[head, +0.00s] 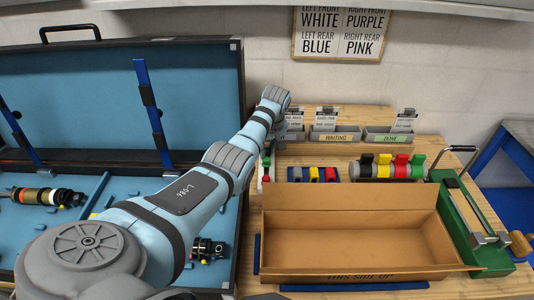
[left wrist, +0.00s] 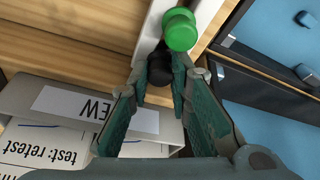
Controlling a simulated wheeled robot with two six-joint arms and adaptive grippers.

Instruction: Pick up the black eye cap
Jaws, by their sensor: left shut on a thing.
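The black eye cap (left wrist: 160,65) is between the fingertips of my left gripper (left wrist: 163,82) in the left wrist view, and the fingers are shut on it. A green cap (left wrist: 180,30) stands just beyond, on a white strip (left wrist: 153,32). In the head view my left gripper (head: 271,143) is mostly hidden behind my wrist, at the left edge of the wooden bench. I cannot tell whether the black cap is clear of the strip. My right gripper is not in view.
A grey label bin (left wrist: 45,105) lies close to the left finger in the wrist view. An open cardboard box (head: 350,205) stands at the bench front. Bins (head: 335,134) line the back. The open blue-lined case (head: 110,190) is on the left. A green press (head: 470,225) stands right.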

